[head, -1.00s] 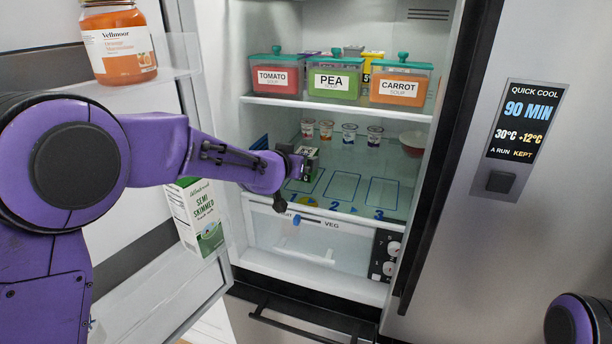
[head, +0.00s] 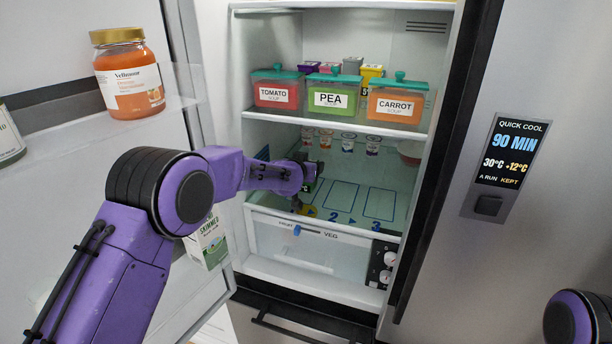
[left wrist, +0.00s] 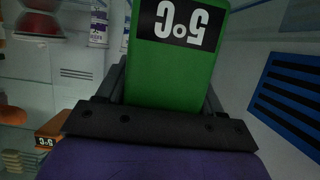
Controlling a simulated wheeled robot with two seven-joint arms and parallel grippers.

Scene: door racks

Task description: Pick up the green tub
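A green tub (left wrist: 178,75) with a black label reading "5°C", upside down in the left wrist view, stands between the dark fingers of my left gripper (left wrist: 166,92). The fingers run close along both its sides; whether they press on it is hard to tell. In the head view my left gripper (head: 312,180) is inside the fridge, low at the left of the middle space, and mostly hides the tub. A larger green tub with a teal lid, labelled PEA (head: 332,98), stands on the shelf above. My right gripper is out of view.
Tomato (head: 276,95) and carrot (head: 397,100) tubs flank the pea tub. Small cups (head: 347,142) stand behind the numbered, outlined spaces, of which 2 and 3 are bare. The open door with a jar (head: 130,80) and a carton (head: 208,240) is at left.

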